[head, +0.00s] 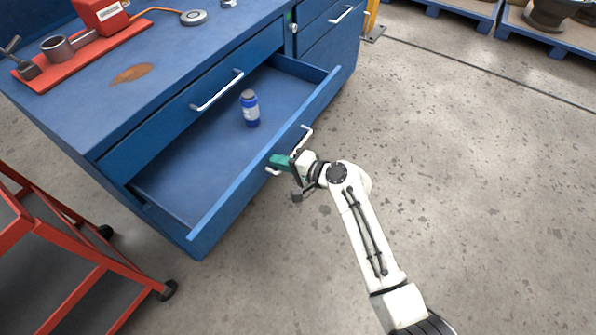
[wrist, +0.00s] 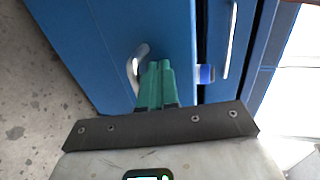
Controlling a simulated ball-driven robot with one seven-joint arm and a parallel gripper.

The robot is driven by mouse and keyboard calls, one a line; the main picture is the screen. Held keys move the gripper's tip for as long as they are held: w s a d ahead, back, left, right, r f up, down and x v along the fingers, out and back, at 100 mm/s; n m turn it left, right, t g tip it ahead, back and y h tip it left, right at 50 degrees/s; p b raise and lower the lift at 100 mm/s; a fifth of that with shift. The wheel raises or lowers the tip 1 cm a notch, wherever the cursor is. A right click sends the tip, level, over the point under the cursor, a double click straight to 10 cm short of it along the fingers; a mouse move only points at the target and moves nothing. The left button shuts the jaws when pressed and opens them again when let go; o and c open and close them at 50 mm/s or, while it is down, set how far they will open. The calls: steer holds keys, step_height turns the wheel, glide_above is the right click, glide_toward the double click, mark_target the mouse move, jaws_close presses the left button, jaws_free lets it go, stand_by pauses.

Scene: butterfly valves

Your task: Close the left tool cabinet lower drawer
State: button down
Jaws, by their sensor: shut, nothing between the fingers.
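The left tool cabinet's lower drawer (head: 231,190) is pulled far out in the head view, its inside showing. A blue and white bottle (head: 250,108) stands in it; a bit of blue and white, likely the bottle, shows in the wrist view (wrist: 206,74). The drawer's silver handle (head: 304,139) is on its front, partly hidden by my gripper (head: 281,161). The handle (wrist: 138,66) also shows in the wrist view, beside the green fingertips. My gripper (wrist: 156,78) is shut and empty, at the drawer front; I cannot tell if it touches.
The upper drawer with its silver handle (head: 217,90) is shut. A red cart (head: 75,250) stands at the lower left. A red tray (head: 88,55) and several items are on the blue cabinet top (head: 165,50). The concrete floor to the right (head: 450,170) is clear.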

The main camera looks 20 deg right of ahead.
steer(key=b, duration=1)
glide_above(218, 141)
steer(key=s, duration=0.1)
steer(key=shift+s+d+f, duration=0.1)
steer(key=shift+d+f, duration=0.05)
steer(key=shift+d, duration=0.3)
steer(key=shift+w+a, duration=0.35)
steer(key=shift+w, duration=0.15)
steer(key=shift+w+a+r, duration=0.1)
steer(key=shift+w+r, duration=0.05)
steer(key=shift+r, duration=0.15)
